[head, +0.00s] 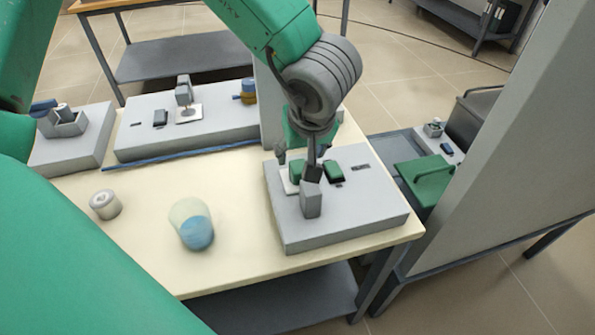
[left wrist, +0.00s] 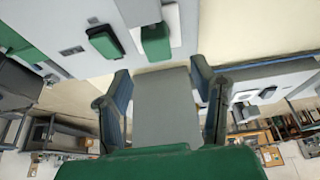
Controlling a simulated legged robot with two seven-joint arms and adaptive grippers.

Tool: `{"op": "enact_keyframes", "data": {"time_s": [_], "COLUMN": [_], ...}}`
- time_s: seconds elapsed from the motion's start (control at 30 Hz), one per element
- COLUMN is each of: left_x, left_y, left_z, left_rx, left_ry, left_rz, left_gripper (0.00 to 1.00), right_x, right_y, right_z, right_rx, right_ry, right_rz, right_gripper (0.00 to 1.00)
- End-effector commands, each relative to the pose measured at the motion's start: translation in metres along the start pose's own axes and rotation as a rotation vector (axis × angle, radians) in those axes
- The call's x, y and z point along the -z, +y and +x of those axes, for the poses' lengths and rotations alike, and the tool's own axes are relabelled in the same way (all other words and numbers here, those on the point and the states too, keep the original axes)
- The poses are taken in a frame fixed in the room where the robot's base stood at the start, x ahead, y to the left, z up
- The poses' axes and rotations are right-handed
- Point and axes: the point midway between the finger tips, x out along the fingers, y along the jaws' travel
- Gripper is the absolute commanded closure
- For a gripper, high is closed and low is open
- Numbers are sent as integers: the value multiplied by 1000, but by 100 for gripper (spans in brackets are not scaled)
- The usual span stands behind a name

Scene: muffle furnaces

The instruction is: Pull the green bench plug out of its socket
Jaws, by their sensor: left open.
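The green bench plug (head: 296,169) sits on a white socket plate on top of the grey bench box (head: 345,220). It also shows on the white plate in the left wrist view (left wrist: 155,42), near the top. My left gripper (head: 311,168) points down over the box, close to the plug, and partly hides it. In the left wrist view my left gripper (left wrist: 161,72) has its fingers spread apart, with the plug beyond them and not between them. Whether a finger touches the plug cannot be told. My right gripper is not seen.
A second green block (head: 334,171) sits right of the plug. Another grey box (head: 135,145) lies behind. A tall grey panel (head: 490,170) stands at the right.

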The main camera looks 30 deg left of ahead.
Motion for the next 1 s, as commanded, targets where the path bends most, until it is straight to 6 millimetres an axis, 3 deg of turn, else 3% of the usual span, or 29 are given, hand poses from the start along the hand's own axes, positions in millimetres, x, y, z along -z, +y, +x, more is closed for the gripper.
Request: {"op": "enact_keyframes", "data": {"time_s": [0.03,0.2,0.4,0.8,0.83,0.97,1.0], "left_x": [-2,-2,-1,0,0,0,0], "left_y": [0,0,-1,0,0,0,0], "left_z": [15,48,74,81,81,80,80], "left_rx": [4,2,0,-1,-1,0,0], "left_ry": [-2,0,-1,0,0,1,1], "left_rz": [-2,0,-1,0,0,0,0], "left_gripper": [48,48,48,48,52,98,100], "right_x": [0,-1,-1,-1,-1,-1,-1], "right_y": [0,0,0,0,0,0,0], "right_z": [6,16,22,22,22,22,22], "right_rx": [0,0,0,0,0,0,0], "right_ry": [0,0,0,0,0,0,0], "right_rz": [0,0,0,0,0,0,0], "right_gripper": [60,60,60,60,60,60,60]}}
